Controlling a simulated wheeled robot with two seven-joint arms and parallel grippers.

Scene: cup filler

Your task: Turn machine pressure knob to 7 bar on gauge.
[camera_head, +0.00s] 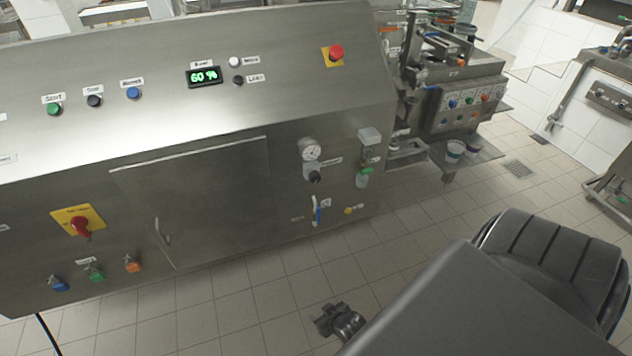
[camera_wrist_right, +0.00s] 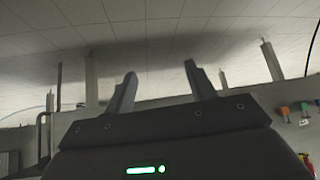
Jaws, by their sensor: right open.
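The round white pressure gauge (camera_head: 310,149) sits on the lower right of the steel machine front (camera_head: 215,205) in the head view. Its needle is too small to read. The black pressure knob (camera_head: 314,176) is just below the gauge. My right gripper (camera_head: 338,320) is low in the head view, in front of and below the machine, well apart from the knob. In the right wrist view, its two fingers (camera_wrist_right: 160,75) stand apart with nothing between them. Gauge and knob do not show in the wrist view. My left gripper is not in view.
A blue-handled valve (camera_head: 318,212) and a filter unit (camera_head: 368,155) are close to the knob. A red emergency button (camera_head: 336,53) is higher up, and a red switch (camera_head: 80,226) is at left. Tiled floor (camera_head: 270,300) lies open before the machine.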

